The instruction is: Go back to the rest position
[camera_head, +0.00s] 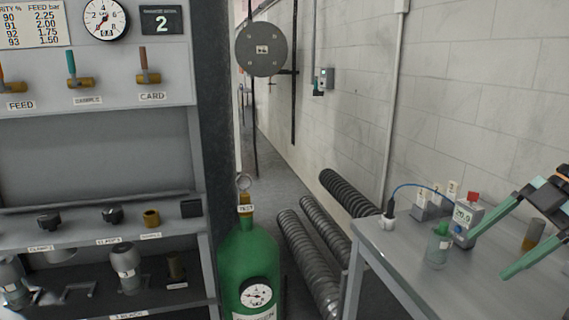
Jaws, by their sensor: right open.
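My right gripper (487,258) comes in from the right edge, over the grey table (400,255). Its two long green fingers are spread apart, with nothing seen between them. The upper fingertip is close to a grey meter box (467,218) with a red top and a lit display. I cannot tell whether they touch. My left gripper is not in view.
A small greenish bottle (437,247) stands on the table beside the meter. A green gas cylinder (250,265) with a gauge stands left of the table. A grey panel with shelves (100,125) fills the left. Ribbed dark hoses (312,255) lie along the wall.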

